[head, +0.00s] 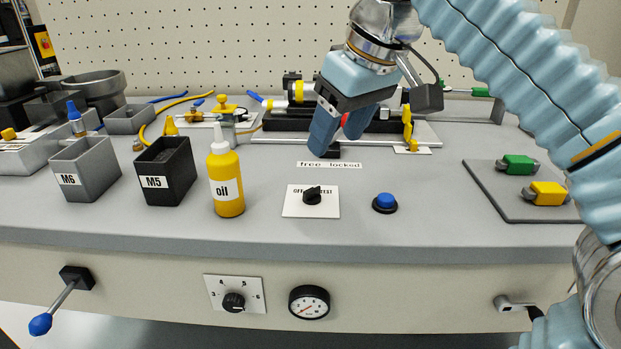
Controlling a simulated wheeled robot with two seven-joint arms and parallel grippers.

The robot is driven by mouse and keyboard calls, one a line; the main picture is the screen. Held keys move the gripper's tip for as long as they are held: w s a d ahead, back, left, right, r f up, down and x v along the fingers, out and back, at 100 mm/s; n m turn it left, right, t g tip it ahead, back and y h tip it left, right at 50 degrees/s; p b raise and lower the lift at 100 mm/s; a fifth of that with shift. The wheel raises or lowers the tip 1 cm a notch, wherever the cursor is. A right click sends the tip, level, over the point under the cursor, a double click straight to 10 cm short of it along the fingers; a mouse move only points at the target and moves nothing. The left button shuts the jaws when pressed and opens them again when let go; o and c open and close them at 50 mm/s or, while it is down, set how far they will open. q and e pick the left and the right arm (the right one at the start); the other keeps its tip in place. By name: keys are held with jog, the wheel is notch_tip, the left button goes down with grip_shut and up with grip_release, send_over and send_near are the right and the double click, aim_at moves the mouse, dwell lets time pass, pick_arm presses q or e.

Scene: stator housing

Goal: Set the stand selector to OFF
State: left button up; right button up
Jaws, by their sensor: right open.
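The stand selector is a black rotary knob (312,196) on a white plate (293,209) lying on the bench top, in the middle of the head view. "OFF" is printed on the plate's left and what looks like "TEST" on its right, partly covered by the knob. The knob's exact pointing direction is too small to tell. My right gripper (341,132) hangs above and behind the selector, beyond the "free locked" label, apart from the knob. Its blue fingers are open and nothing shows between them. My left gripper is not in view.
A blue push button (385,202) is right of the selector. A yellow oil bottle (226,180) stands to its left, beside the M5 bin (166,176). A grey mat (520,207) with green and yellow connectors lies at right. A numbered dial (234,302) and gauge (309,302) are on the front panel.

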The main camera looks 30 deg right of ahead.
aim_at(314, 190)
jog(key=b+x, duration=0.2)
jog(key=x, duration=0.9)
jog(key=shift+f, duration=0.15)
jog(key=c, duration=1)
jog(key=shift+c, duration=0.2)
